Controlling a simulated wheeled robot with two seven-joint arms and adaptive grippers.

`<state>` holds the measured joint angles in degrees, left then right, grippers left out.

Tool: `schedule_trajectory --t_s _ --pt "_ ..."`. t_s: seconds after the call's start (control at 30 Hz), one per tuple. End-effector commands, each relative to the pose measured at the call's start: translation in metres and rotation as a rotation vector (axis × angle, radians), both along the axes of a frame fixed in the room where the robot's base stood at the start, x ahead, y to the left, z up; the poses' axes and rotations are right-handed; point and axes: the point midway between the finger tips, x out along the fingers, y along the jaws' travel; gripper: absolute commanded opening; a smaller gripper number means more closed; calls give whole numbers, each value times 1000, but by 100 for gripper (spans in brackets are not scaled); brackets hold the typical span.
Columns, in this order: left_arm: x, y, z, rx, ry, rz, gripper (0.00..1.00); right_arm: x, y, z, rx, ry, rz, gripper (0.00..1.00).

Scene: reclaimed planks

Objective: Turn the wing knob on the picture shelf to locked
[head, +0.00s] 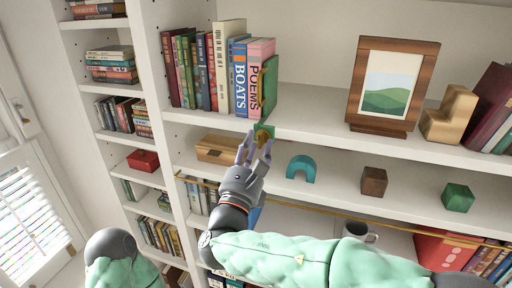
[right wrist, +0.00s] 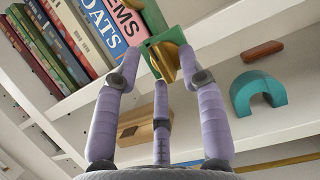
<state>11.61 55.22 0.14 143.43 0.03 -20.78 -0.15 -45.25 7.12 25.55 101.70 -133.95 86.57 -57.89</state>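The brass wing knob (head: 263,136) sits on a small green plate (head: 269,130) at the front edge of the picture shelf (head: 318,133), below the upright books. My right gripper (head: 256,147) reaches up to it from below. In the right wrist view the wing knob (right wrist: 165,62) lies between the spread fingertips of my right gripper (right wrist: 160,60). A gap shows on the left finger's side; the right fingertip is close to the knob, and I cannot tell whether it touches. The knob's lock marking cannot be read. My left gripper is out of view.
Upright books (head: 225,70) and a wood-framed picture (head: 392,85) stand on the shelf. Below are a wooden box (head: 217,149), a teal arch (head: 301,168), a brown cube (head: 374,181) and a green block (head: 458,197). A mug (head: 357,231) stands lower.

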Motion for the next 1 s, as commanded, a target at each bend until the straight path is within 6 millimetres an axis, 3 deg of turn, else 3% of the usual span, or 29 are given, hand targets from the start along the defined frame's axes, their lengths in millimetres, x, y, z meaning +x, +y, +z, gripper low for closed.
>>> schedule_trajectory --t_s 0.37,0.8,1.0 --pt "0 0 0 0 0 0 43 -9 3 -2 2 -3 2 41" --pt "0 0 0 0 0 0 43 -79 26 -34 0 -1 4 41" --pt "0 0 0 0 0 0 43 -100 32 -43 0 -1 1 41"
